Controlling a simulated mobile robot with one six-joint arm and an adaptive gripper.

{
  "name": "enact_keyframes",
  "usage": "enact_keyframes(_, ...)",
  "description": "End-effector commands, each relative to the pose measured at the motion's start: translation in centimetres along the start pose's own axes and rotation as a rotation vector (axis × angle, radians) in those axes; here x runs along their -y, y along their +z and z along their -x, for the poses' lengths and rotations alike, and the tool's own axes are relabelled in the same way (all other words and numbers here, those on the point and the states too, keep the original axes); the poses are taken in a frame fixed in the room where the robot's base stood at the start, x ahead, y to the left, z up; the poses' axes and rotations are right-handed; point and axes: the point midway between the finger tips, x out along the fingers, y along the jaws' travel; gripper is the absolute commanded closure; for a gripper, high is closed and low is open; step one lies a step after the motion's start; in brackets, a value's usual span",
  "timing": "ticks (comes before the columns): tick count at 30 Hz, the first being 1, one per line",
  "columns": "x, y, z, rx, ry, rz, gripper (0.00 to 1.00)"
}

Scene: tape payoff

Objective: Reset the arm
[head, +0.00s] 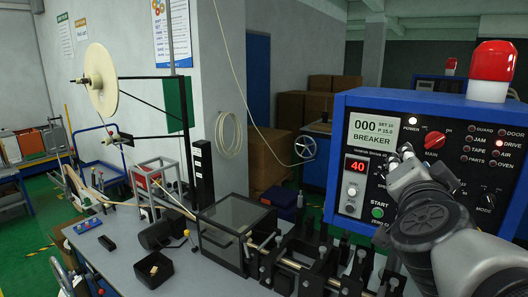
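My arm reaches in from the lower right, in front of the blue control panel (366,105). My gripper (401,157) is at its far end, small and dark against the panel face, below and left of the red main knob (434,140). I cannot tell whether it touches the panel or whether its fingers are open or shut. I see nothing clearly held in it. My wrist and forearm hide the lower right middle of the panel. The panel screen reads 000 and BREAKER, and a small red display reads 40.
A red beacon (492,71) tops the panel. A green start button (377,212) is low on it. Left is a grey bench with a clear-sided box (222,228), black roller stands (318,258), a small black tray (153,270) and a large pale reel (100,78) on a stand.

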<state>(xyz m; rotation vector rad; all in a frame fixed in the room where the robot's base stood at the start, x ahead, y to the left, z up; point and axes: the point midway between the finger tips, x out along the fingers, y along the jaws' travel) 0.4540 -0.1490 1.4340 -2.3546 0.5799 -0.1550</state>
Motion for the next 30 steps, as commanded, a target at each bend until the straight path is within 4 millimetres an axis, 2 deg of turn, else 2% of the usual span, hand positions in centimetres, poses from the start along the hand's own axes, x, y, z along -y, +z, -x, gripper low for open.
enact_keyframes(3, 2.0, 6.6, 3.0, 0.240, -0.114, 0.139, 0.70)
enact_keyframes(6, 1.7, 12.5, 6.8, 0.465, -0.175, 0.284, 0.70)
enact_keyframes(8, 0.5, 15.6, 9.5, 0.596, -0.191, 0.375, 0.70)
enact_keyframes(9, -0.7, 17.5, 11.3, 0.680, -0.191, 0.438, 0.70)
enact_keyframes(12, -4.5, 20.8, 15.8, 0.872, -0.167, 0.592, 0.70)
enact_keyframes(16, -9.7, 22.6, 20.5, 1.059, -0.095, 0.760, 0.70)
enact_keyframes(18, -11.9, 22.8, 22.2, 1.125, -0.055, 0.827, 0.70)
enact_keyframes(21, -14.1, 22.6, 23.8, 1.184, -0.010, 0.887, 0.70)
enact_keyframes(24, -14.9, 22.5, 24.3, 1.206, 0.010, 0.911, 0.70)
enact_keyframes(30, -14.9, 22.5, 24.3, 1.206, 0.010, 0.911, 0.70)
